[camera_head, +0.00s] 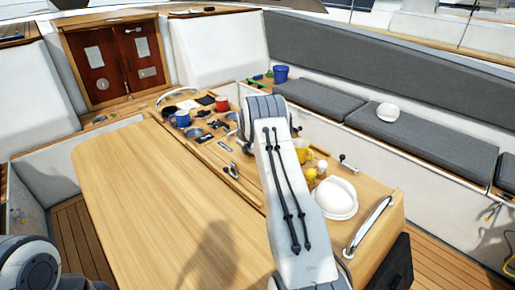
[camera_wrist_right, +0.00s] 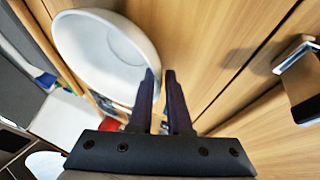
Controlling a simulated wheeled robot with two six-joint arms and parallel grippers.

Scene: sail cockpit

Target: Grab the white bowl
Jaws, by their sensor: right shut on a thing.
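A white bowl (camera_wrist_right: 98,50) fills the upper left of the right wrist view, tilted, with its pale inside showing. My right gripper (camera_wrist_right: 160,72) is shut on the bowl's rim, with its dark fingers at the bowl's right edge. In the head view my right arm crosses the table and hides the gripper; I cannot clearly make out the held bowl there. My left gripper is out of view.
The table (camera_head: 150,190) is largely bare on its left. Along its raised middle stand a blue mug (camera_head: 182,118), a red mug (camera_head: 222,104), a yellow mug (camera_head: 303,152) and a white rounded object (camera_head: 335,198). A blue bucket (camera_head: 281,74) is behind.

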